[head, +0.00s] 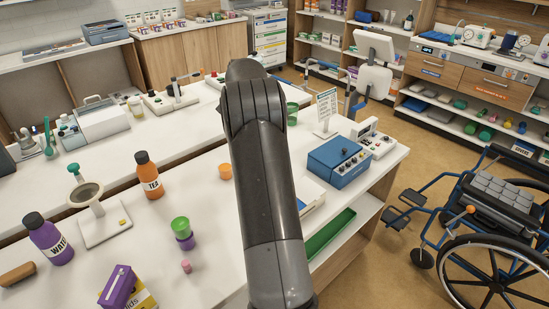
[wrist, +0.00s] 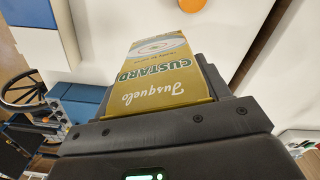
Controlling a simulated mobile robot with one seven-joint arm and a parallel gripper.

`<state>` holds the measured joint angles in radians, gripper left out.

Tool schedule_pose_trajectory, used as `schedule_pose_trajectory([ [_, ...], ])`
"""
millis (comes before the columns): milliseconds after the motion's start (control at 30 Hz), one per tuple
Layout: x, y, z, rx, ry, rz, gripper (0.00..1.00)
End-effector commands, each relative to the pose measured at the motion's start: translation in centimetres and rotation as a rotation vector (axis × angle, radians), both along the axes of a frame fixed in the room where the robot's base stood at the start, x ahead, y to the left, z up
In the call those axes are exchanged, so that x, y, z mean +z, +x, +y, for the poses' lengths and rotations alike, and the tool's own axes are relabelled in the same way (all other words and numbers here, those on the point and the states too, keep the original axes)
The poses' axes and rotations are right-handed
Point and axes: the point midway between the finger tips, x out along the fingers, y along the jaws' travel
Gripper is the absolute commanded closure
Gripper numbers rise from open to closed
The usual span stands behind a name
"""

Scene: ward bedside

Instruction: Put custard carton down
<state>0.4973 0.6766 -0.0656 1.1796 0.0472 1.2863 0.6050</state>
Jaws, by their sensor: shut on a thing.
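The custard carton (wrist: 160,72), gold-green with a white top part and "CUSTARD" lettering, fills the middle of the wrist view. My gripper (wrist: 168,105) is shut on it, with a dark finger on each side of its near end. Behind the carton is a white surface; I cannot tell whether the carton touches it. In the head view my arm covers the middle of the white counter (head: 205,255), and the gripper and custard carton are hidden.
A blue device (head: 338,160) stands right. Bare counter lies between the cups and bottles.

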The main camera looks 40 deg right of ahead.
Motion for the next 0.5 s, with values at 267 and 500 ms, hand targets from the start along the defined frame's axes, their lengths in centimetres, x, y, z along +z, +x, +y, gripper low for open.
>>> schedule_pose_trajectory([
  [267, -0.4, -5.2, -13.0, -0.264, -0.003, 0.0, 0.71],
  [500, -0.7, -8.5, -18.4, -0.382, -0.004, 0.002, 0.71],
])
